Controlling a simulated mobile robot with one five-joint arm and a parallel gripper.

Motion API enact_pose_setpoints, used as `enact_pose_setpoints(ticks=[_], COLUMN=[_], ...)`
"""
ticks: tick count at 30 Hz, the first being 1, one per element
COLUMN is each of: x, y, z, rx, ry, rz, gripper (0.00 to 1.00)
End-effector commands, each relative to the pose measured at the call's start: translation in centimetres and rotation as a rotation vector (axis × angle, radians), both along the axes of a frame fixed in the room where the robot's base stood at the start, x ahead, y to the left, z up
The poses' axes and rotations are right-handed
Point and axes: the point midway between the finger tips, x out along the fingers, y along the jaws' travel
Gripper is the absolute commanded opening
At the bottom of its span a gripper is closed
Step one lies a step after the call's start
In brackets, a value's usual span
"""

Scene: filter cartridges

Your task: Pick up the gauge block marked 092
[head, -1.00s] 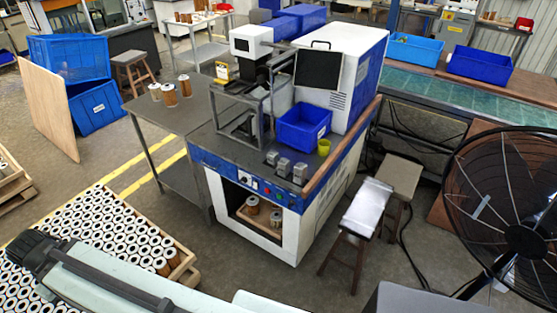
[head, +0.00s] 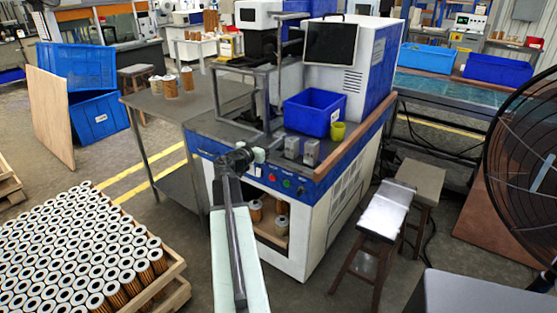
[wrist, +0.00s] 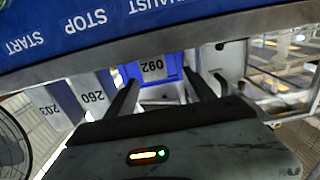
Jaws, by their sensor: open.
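The gauge block marked 092 (wrist: 153,69) shows its label upside down in the wrist view, framed between my two finger tips. My gripper (wrist: 161,80) is open, with one dark finger on each side of that block in the picture. I cannot tell whether the tips reach beside it. The block marked 260 (wrist: 92,96) and the block marked 203 (wrist: 50,108) stand to its left in the wrist view. In the head view, my gripper (head: 248,156) is at the front of the machine top, near the grey blocks (head: 311,153).
The blue control panel (wrist: 90,22) edge runs close across the wrist view. In the head view, a blue bin (head: 314,113) and yellow-green cup (head: 338,131) stand behind the blocks. A metal frame (head: 266,95) rises at the left. A stool (head: 383,218) stands at right.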

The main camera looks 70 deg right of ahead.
Motion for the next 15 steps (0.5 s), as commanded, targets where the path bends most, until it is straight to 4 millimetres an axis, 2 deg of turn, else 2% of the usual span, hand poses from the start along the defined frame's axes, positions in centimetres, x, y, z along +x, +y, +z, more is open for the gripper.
enact_pose_setpoints(ticks=[3, 6, 12, 15], x=[-0.9, -0.9, -1.4, -1.5], y=[-0.7, -1.0, -3.2, -3.2], z=[0.2, 0.3, 0.3, 0.2], rx=[-0.023, -0.023, -0.021, -0.021], ry=[-0.004, -0.004, -0.004, -0.004], rz=[-0.005, -0.005, -0.005, -0.004], gripper=[0.62, 0.62, 0.62, 0.62])
